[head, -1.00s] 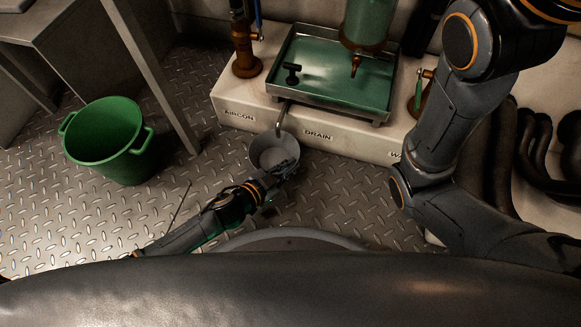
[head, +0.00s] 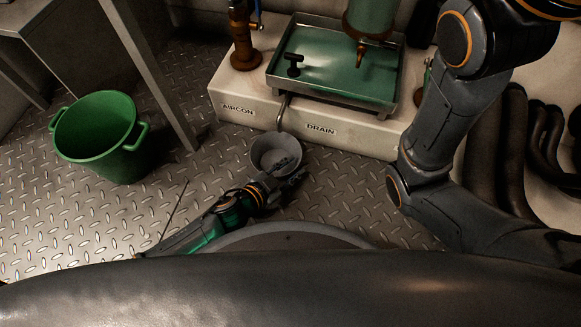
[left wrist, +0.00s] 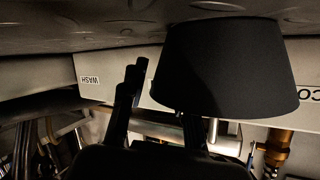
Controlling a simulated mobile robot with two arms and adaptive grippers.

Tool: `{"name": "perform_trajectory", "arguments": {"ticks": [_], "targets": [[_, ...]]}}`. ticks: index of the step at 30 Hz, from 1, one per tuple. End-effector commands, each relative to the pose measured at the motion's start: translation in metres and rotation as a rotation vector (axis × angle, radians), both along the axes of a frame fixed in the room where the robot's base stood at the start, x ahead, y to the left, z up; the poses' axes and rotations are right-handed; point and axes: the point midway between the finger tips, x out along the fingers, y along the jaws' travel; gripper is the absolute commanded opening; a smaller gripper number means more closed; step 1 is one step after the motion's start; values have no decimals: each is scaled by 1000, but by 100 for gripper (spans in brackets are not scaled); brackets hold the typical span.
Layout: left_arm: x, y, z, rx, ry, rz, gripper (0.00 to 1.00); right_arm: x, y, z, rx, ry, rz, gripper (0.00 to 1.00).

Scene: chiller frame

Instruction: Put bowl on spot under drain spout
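The grey bowl (head: 262,163) stands upright under the mouth of the bent drain spout (head: 282,113), and seems to rest on the floor. The floor spot beneath it is hidden. My left gripper (head: 291,182) is at the bowl's near right side in the head view. In the left wrist view, which is upside down, the dark bowl (left wrist: 228,65) fills the upper right. The gripper's two fingers (left wrist: 160,105) are spread apart there; one stands clear beside the bowl, the other is partly hidden by it. My right gripper is out of view.
A white ledge marked DRAIN (head: 345,136) with a green-bottomed metal tray (head: 335,70) stands behind the bowl. A green bucket (head: 97,140) and a metal post (head: 150,75) are at the left. Black hoses (head: 497,150) lie at the right. The tread-plate floor (head: 195,200) between is clear.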

Motion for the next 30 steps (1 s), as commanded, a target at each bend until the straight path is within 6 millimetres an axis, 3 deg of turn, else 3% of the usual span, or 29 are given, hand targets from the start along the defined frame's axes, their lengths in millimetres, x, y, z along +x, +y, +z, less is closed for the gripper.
{"name": "perform_trajectory", "arguments": {"ticks": [7,21,30], "targets": [[-10,9,11,-1,3,2,30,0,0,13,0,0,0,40],[-72,67,44,0,2,1,30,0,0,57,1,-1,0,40],[-81,77,48,0,-2,0,30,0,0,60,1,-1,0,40]]}}
